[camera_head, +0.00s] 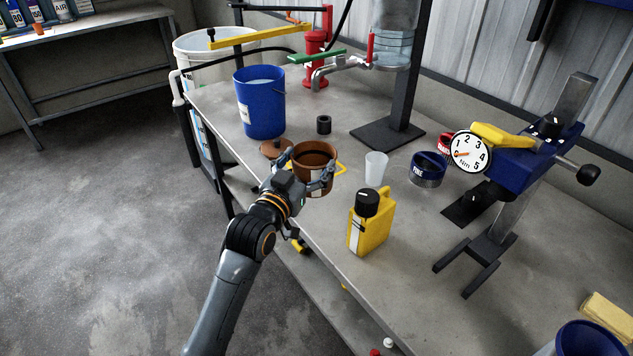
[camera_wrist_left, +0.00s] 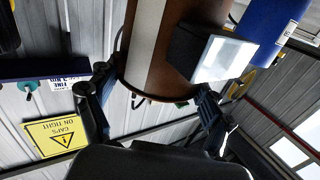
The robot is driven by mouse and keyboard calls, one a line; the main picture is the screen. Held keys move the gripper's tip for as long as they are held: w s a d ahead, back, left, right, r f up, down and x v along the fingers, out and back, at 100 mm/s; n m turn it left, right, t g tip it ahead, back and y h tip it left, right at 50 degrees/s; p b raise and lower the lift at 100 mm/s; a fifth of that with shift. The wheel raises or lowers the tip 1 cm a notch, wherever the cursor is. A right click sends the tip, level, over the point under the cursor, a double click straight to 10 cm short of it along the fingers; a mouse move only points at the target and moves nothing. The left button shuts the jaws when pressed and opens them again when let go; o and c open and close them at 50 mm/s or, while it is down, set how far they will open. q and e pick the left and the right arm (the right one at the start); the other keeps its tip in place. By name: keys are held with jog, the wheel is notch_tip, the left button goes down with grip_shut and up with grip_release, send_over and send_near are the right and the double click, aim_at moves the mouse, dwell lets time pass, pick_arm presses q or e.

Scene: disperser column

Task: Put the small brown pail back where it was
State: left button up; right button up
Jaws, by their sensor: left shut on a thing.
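The small brown pail (camera_head: 312,184) is near the left edge of the workbench, open end up, with a yellow handle at its side. My left gripper (camera_head: 308,170) is shut around the pail's body from the front left. In the left wrist view the pail (camera_wrist_left: 148,48) fills the top middle, with a pale band on its wall, between the two fingers (camera_wrist_left: 150,100). I cannot tell whether its base touches the bench. A brown round lid (camera_head: 272,149) lies just behind and left of it. My right gripper is not in view.
On the bench (camera_head: 300,238), a blue bucket (camera_head: 262,110), black ring (camera_head: 323,124), clear cup (camera_head: 376,168) and yellow jug (camera_head: 372,228) surround the pail. A stand with a dial gauge (camera_head: 471,152) is at right. Bare bench lies between cup and jug and toward the front.

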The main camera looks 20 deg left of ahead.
pick_arm(q)
jog(key=w+f, duration=0.5)
jog(key=shift+w+f+b, duration=0.15)
jog(key=shift+f+b, duration=0.15)
jog(key=shift+w+f, duration=0.2)
jog(key=shift+f, duration=1.65)
jog(key=shift+f, duration=0.15)
jog(key=o, duration=1.8)
jog(key=shift+c, duration=0.2)
jog(key=s+a, duration=0.1)
jog(key=s, duration=1.1)
jog(key=shift+a, duration=0.3)
